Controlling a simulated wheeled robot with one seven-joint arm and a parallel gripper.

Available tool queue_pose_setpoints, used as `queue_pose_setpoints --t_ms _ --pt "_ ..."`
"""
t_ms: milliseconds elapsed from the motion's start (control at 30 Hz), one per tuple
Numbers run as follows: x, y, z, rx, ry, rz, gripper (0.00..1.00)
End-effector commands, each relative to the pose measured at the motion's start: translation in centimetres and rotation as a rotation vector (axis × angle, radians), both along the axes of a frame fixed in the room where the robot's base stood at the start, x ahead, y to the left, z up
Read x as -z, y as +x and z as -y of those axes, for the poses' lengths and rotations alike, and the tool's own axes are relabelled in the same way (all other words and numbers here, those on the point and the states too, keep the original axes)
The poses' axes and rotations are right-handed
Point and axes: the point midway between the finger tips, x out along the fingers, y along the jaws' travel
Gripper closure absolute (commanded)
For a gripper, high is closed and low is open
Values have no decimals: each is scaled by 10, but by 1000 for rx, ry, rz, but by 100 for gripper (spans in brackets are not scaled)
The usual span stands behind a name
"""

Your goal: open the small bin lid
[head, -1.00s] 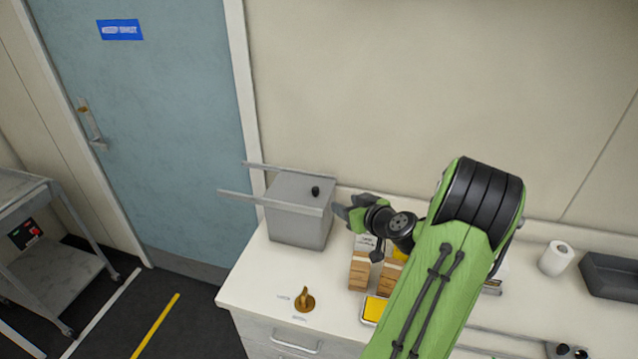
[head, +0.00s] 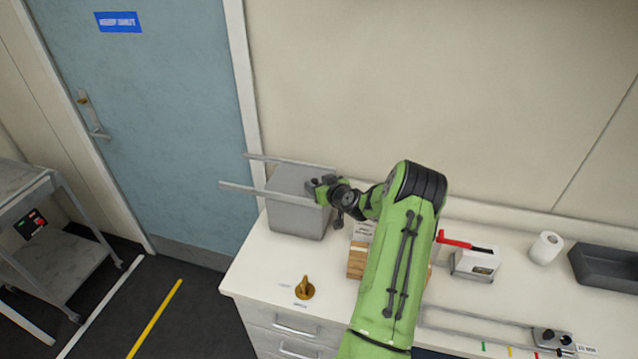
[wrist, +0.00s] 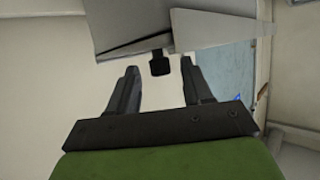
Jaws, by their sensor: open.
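The small bin is a grey box (head: 290,220) with a grey lid (head: 285,180), standing at the left end of the white counter. In the head view my gripper (head: 318,185) is at the lid's right side and covers the place of its black knob. In the wrist view the black knob (wrist: 160,64) sticks out from the grey lid (wrist: 190,32). My gripper (wrist: 160,75) is open, with one finger on each side of the knob and gaps on both sides. The lid looks closed in the head view.
Two grey rails (head: 240,187) extend left from the bin's top. A brass-coloured object (head: 304,289) stands on the counter (head: 255,272) in front of the bin. Wooden blocks (head: 356,262) are right of it, partly behind my arm. A white device with a red handle (head: 474,262) stands farther right.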

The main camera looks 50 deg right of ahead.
Motion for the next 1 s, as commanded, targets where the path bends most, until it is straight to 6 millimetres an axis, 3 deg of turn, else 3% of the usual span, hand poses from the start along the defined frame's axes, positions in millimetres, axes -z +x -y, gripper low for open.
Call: queue_pose_setpoints --t_ms 67,400,733,1000 --pt "1 0 0 0 0 0 50" --pt "1 0 0 -1 1 -1 100" --pt "2 6 -4 -4 0 -1 100" --pt "5 70 -38 -10 -5 4 100"
